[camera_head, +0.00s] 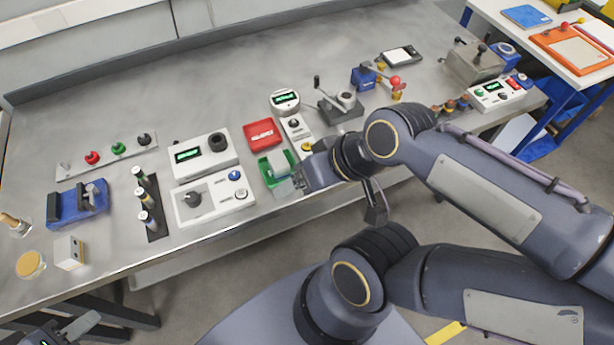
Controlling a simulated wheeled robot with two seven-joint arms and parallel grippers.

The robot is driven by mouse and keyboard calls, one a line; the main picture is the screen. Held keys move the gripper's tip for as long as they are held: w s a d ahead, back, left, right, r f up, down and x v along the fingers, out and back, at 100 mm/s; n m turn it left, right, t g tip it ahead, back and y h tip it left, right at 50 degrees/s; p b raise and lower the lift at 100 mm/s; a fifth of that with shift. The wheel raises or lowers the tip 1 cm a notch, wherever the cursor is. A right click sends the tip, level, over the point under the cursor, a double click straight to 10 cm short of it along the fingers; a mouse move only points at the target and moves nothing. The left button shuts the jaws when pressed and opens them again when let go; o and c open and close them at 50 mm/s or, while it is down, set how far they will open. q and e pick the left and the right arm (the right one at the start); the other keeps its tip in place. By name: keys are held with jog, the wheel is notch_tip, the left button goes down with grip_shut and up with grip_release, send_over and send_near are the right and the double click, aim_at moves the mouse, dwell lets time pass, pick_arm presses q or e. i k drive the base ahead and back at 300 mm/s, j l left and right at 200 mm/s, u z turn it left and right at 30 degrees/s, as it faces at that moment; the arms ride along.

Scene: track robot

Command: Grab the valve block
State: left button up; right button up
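A small pale block (68,252) with dark marks on one side stands near the front left edge of the bench. It looks most like the valve block, but I cannot be sure. My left gripper (70,331) is at the bottom left corner, below the bench edge and apart from the block. It is partly cut off, so its opening is unclear. My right gripper (292,184) is at the front edge of the green tray (267,174), far from the pale block. Its fingertips are hard to make out against a light piece there.
Beside the block are a round tan-topped piece (31,264) and a blue holder (65,207). The back of the bench (230,75) is mostly clear.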

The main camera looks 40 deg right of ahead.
aim_at(68, 255)
jog(key=j+u, duration=0.1)
jog(key=u, duration=0.35)
jog(key=i+u, duration=0.15)
jog(key=u, duration=0.3)
jog(key=j+u, duration=0.15)
jog(key=u, duration=0.3)
jog(key=i+u, duration=0.15)
jog(key=u, duration=0.3)
